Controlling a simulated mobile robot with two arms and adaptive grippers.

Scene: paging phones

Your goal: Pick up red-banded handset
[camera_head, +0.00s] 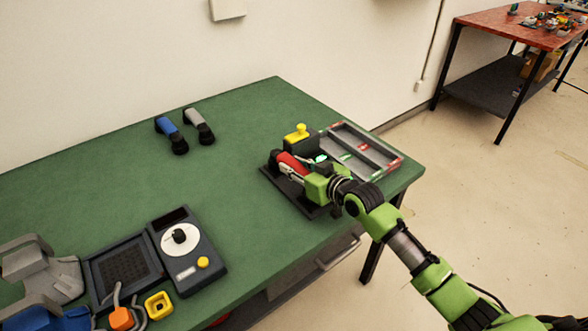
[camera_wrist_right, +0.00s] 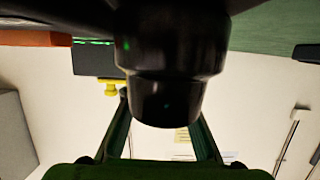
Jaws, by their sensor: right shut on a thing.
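The red-banded handset (camera_head: 287,162) is at the black phone base (camera_head: 310,208) near the right end of the green table. My right gripper (camera_head: 298,175) reaches in from the lower right and is shut on this handset. I cannot tell whether the handset touches the base. In the right wrist view, a black round end of the handset (camera_wrist_right: 168,60) fills the upper middle, between and in front of the two gripper fingers (camera_wrist_right: 163,130). The gripper hides part of the handset's band in the head view. My left gripper is not in view.
Blue-banded (camera_head: 168,129) and grey-banded (camera_head: 197,125) handsets lie at the back of the green table (camera_head: 110,195). A yellow-knobbed block (camera_head: 299,134) and a divided tray (camera_head: 362,150) stand close by my right gripper. A dial unit (camera_head: 187,255) stands at front left. The table's middle is clear.

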